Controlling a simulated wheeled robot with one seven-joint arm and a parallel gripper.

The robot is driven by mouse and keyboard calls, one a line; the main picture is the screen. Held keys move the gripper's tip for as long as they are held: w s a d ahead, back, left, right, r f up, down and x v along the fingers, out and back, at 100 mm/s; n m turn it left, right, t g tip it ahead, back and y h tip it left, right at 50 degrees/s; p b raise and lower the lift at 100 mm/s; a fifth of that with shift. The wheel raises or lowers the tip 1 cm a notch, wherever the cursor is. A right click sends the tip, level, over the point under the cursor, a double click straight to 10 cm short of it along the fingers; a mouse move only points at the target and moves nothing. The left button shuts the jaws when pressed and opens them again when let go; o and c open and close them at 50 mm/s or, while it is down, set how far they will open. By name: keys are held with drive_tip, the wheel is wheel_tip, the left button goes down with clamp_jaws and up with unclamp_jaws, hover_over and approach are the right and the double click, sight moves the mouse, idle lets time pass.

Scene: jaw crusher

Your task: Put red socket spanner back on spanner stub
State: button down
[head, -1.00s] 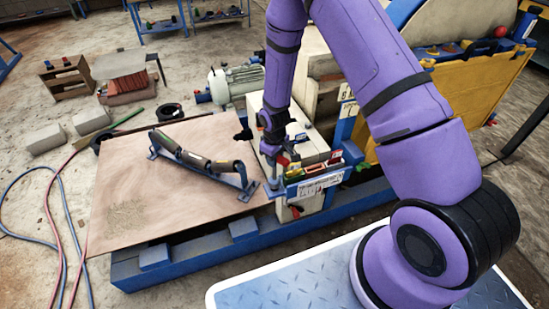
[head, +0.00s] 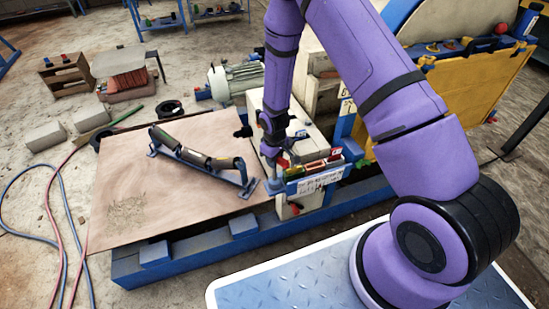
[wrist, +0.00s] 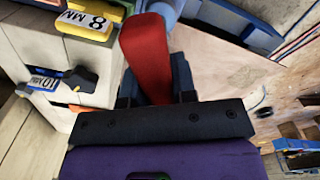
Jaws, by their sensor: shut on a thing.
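The red socket spanner (wrist: 146,58) shows in the wrist view as a red bar between my gripper's dark jaws (wrist: 157,95). In the head view my gripper (head: 274,150) is beside the near end of the cream cabinet, and a bit of red (head: 283,162) shows at it. A grey upright post (head: 271,168) stands just below my gripper on a blue foot. I cannot tell whether it is the spanner stub or the spanner's own shaft. A blue-grey round part shows behind the red bar in the wrist view. The spanner's socket end is hidden.
A tray of coloured parts (head: 315,167) sits close right of my gripper. The cream cabinet (head: 290,120) carries tags and knobs. A roller bracket (head: 205,160) lies on the brown board (head: 125,195) to the left. The board's front part is clear.

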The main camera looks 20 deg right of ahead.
drive_tip(key=shift+f, duration=0.25)
drive_tip(key=c, duration=0.8)
unclamp_jaws()
drive_tip(key=shift+c, duration=0.2)
drive_tip(key=shift+r, duration=0.1)
